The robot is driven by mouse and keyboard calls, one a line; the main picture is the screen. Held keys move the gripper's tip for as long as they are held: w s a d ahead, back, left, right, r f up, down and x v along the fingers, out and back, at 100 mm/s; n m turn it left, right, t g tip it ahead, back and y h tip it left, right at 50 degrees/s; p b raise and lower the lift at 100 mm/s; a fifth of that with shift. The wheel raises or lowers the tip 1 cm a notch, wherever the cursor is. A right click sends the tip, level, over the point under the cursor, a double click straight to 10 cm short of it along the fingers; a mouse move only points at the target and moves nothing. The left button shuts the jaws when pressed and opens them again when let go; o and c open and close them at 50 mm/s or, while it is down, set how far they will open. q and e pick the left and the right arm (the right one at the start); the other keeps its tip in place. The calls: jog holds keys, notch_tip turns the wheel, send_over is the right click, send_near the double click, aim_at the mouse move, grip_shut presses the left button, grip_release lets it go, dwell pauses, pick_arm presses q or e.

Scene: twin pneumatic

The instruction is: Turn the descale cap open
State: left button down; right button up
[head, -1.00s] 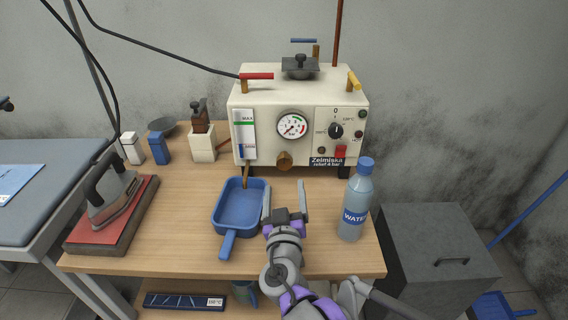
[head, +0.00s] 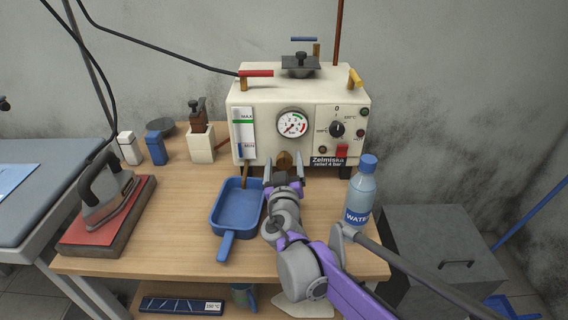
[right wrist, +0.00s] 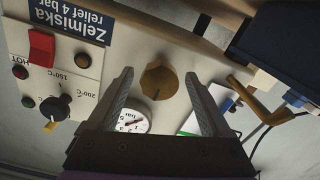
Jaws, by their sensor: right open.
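The descale cap is a round brown knob low on the front of the cream boiler (head: 270,92). In the head view the cap (head: 285,159) sits just beyond my right gripper (head: 284,168), partly behind its fingers. In the right wrist view, which is turned over, the cap (right wrist: 158,80) shows a dark mark on its rim and lies between and beyond the two spread fingers of my right gripper (right wrist: 160,88). The fingers are open and hold nothing. They appear apart from the cap. My left gripper is out of view.
A blue dustpan-like tray (head: 238,208) lies left of my right arm, below a brass spout (head: 245,172). A water bottle (head: 360,192) stands to the right. An iron (head: 105,190) rests on a red pad at left. The tabletop between iron and tray is clear.

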jog(key=shift+c, duration=0.3)
grip_shut()
